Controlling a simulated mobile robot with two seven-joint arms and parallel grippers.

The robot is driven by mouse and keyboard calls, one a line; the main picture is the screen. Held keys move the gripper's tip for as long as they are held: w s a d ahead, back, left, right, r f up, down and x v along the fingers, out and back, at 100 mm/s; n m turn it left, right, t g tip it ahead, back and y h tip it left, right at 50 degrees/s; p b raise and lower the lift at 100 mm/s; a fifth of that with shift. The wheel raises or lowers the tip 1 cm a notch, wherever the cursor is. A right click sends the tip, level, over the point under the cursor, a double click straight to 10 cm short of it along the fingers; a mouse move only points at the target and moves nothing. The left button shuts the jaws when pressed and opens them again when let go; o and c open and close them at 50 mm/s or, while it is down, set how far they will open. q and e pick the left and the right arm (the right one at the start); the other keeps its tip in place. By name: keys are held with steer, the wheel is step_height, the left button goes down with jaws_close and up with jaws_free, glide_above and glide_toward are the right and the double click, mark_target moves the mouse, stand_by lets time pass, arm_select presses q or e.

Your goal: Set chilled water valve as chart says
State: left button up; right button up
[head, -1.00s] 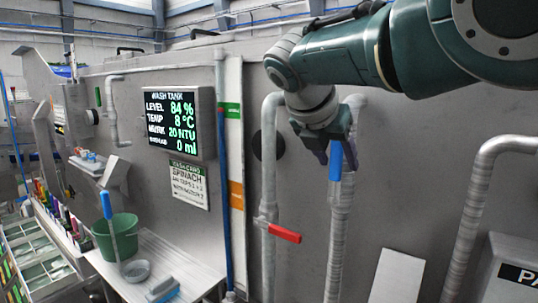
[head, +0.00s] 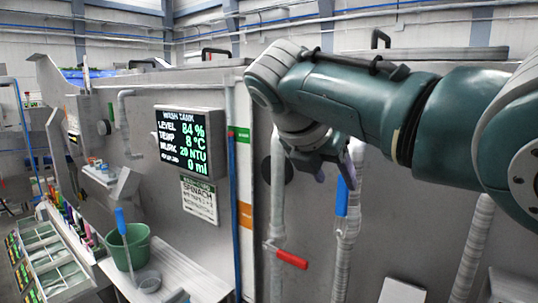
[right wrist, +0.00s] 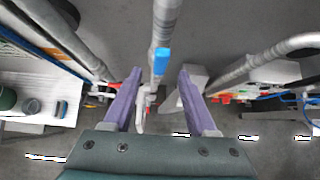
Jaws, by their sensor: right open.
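A blue valve handle (head: 341,197) points upright along a grey pipe right of the display. It also shows in the right wrist view (right wrist: 162,61), beyond and between the fingertips. My right gripper (head: 335,172) is open with nothing held, just above and close to the blue handle; whether it touches cannot be told. Its purple fingers (right wrist: 160,84) stand wide apart in the wrist view. A red valve handle (head: 291,259) lies crosswise on the pipe to the left. A white chart card (head: 199,200) reads SPINACH; its smaller lines are blurred. My left gripper is not in view.
The wash tank display (head: 188,140) shows level 84 %, 8 °C, 20 NTU and 0 ml. A green bucket (head: 128,247) stands on the bench at left. Other grey pipes (head: 470,250) rise along the tank wall at right.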

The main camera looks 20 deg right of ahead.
steer(key=shift+b+v, duration=0.5)
steer(key=shift+v, duration=0.9)
steer(key=shift+f, duration=0.1)
steer(key=s+a+f+m+g+y, duration=0.1)
steer(key=s+a+f+m+y, duration=0.15)
steer(key=s+f+m, duration=0.4)
steer(key=s+a+f+m+y, duration=0.2)
steer(key=s+f+m+y, duration=0.15)
steer(key=s+f, duration=0.55)
steer(key=s+d+f+m+y, duration=0.1)
steer(key=s+d+m, duration=0.1)
steer(key=s+m, duration=1.1)
steer(key=s, duration=0.4)
steer(key=shift+s+m+g, duration=0.3)
steer(key=shift+s+g, duration=0.1)
steer(key=shift+f, duration=0.15)
